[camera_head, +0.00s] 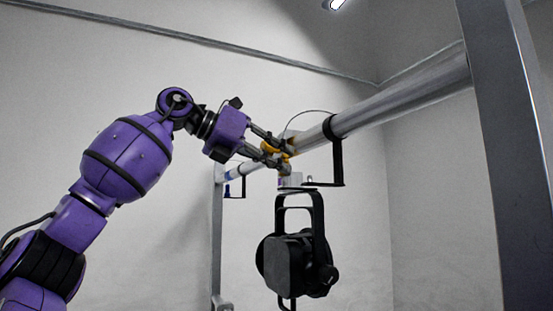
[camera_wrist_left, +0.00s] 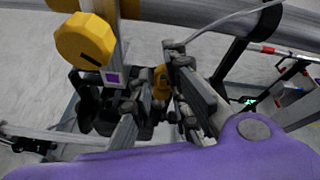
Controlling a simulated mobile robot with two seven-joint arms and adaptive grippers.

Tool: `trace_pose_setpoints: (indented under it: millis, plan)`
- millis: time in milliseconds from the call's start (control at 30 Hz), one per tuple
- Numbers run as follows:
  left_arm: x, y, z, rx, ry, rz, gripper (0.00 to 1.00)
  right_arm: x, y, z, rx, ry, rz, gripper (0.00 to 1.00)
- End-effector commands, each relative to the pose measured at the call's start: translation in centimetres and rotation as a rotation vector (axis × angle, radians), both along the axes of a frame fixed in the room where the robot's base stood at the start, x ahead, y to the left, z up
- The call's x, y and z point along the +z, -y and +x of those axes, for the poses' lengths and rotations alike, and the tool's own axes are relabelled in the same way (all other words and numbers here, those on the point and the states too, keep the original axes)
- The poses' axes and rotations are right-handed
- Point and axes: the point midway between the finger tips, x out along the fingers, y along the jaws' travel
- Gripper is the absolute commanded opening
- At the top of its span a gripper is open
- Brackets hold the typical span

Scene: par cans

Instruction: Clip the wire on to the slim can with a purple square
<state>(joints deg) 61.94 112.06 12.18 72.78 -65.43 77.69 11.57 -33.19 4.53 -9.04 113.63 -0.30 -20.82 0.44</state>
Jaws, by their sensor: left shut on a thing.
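The black can (camera_head: 290,262) hangs from its yoke below the metal rail in the head view. A small purple square (camera_wrist_left: 113,77) shows on a pale part beside a yellow knob (camera_wrist_left: 82,42) in the left wrist view. My left gripper (camera_head: 274,153) is up by the rail, just above the can's yoke, with yellow parts at its fingertips. In the left wrist view it is shut on a small yellow piece (camera_wrist_left: 160,78), seemingly the wire's clip. The thin wire (camera_head: 300,114) arcs from near the gripper to the rail. The clip's tip is partly hidden by the fingers. My right gripper is out of view.
The rail (camera_head: 405,98) slopes up to the right and meets a thick grey post (camera_head: 505,150). A black bracket (camera_head: 337,160) hangs from it right of my gripper. Another small bracket (camera_head: 236,187) hangs farther left. Open space lies left of the can.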

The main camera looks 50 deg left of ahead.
Motion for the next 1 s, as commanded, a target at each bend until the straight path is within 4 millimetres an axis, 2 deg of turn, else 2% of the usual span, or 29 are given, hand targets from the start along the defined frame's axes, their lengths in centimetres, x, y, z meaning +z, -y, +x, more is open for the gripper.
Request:
trace_pose_setpoints:
  millis: [367,1000]
  plan:
    - [-0.16,-0.01,0.02,0.000,0.000,0.000,0.00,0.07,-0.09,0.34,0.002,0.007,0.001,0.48]
    - [-0.39,0.00,-0.02,0.000,0.000,0.000,0.00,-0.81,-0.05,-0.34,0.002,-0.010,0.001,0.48]
